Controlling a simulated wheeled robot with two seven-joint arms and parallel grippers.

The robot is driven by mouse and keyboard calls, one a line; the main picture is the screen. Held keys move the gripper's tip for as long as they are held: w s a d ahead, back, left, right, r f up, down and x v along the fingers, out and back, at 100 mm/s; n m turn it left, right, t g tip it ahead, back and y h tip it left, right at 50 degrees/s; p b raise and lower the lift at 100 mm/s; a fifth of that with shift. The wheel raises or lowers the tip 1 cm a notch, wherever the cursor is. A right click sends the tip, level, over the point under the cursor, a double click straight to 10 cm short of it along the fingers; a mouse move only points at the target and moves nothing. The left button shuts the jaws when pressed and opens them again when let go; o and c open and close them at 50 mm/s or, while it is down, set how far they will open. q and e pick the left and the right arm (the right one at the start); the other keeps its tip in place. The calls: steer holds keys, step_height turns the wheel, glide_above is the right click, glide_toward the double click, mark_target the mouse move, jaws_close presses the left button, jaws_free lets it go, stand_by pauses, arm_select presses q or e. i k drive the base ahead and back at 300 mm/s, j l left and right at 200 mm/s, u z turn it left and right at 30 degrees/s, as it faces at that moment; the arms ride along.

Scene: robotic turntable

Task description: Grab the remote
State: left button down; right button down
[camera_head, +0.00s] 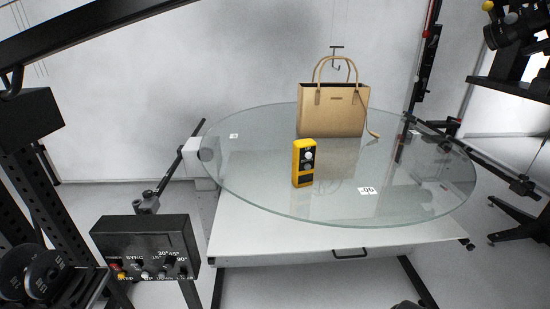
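The remote (297,165) is a yellow upright block with a dark front face and a pale round knob near its top. It stands on the round glass turntable (250,190), in front of a tan handbag (333,112) and apart from it. Neither of my grippers shows in the head view, so their state and distance from the remote cannot be seen.
The handbag stands behind the remote. A white label (367,190) lies right of it. A black control box (145,247) with knobs is at the lower left, beside black weight discs (48,275). Black stands rise at both sides. The glass around the remote is mostly clear.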

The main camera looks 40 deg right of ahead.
mark_target(300, 178)
steer(key=z, duration=1.55)
steer(key=l, duration=0.25)
